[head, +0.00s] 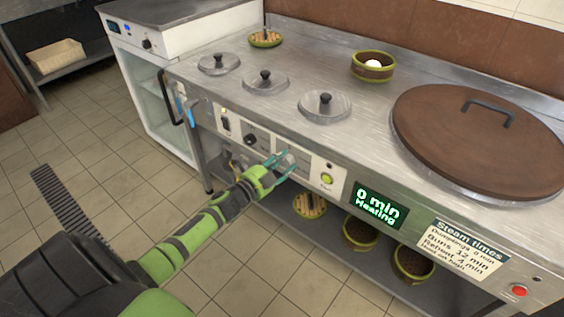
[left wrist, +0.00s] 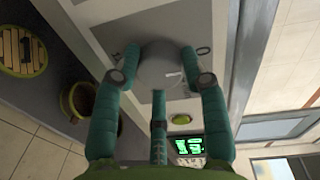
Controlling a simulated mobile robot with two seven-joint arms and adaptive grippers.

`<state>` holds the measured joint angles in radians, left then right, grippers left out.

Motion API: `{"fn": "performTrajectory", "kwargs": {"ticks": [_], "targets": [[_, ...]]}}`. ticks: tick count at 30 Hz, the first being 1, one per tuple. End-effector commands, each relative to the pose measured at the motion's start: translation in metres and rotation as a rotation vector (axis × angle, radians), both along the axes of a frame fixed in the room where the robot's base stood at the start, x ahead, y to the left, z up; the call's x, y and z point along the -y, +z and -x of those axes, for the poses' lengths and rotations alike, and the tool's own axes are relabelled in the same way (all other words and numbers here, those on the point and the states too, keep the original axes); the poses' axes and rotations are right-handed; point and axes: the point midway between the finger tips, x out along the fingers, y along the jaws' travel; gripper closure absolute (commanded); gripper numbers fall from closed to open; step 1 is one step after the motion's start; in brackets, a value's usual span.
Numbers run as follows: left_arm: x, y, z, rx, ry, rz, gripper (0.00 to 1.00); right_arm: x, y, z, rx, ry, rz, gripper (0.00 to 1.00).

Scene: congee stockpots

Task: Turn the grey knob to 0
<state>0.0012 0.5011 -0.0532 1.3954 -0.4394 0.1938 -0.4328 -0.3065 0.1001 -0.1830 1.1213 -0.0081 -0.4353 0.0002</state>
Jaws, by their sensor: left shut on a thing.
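The grey knob (left wrist: 162,66) sits on the front panel of the steel counter. In the left wrist view it is round, with a short white mark on its face near the right side. My left gripper (head: 282,163) is at the panel in the head view, with its teal fingers around the knob. In the left wrist view the fingers (left wrist: 160,80) are shut on the knob from several sides. The head view shows only part of the grey knob (head: 287,158) between the fingers. Scale numbers around the knob are too small to read. My right gripper is not in view.
A black knob (head: 250,140) is left of the grey one and a yellow-green button (head: 327,179) right of it. A green display (head: 379,207) reads "0 min Heating". A red button (head: 519,291) is far right. Bamboo steamers (head: 360,233) stand on the shelf below.

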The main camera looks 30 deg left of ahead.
Motion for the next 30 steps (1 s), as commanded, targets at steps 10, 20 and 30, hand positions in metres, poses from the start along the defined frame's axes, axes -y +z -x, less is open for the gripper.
{"fn": "performTrajectory", "kwargs": {"ticks": [10,20,30], "targets": [[-0.007,0.005,-0.002,0.005,0.015,0.004,0.89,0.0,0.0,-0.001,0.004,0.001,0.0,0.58],[-0.005,0.003,-0.001,0.003,0.01,0.004,0.33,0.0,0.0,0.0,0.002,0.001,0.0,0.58],[-0.005,0.001,0.017,-0.001,0.006,0.005,0.33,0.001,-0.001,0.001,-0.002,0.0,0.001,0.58]]}}
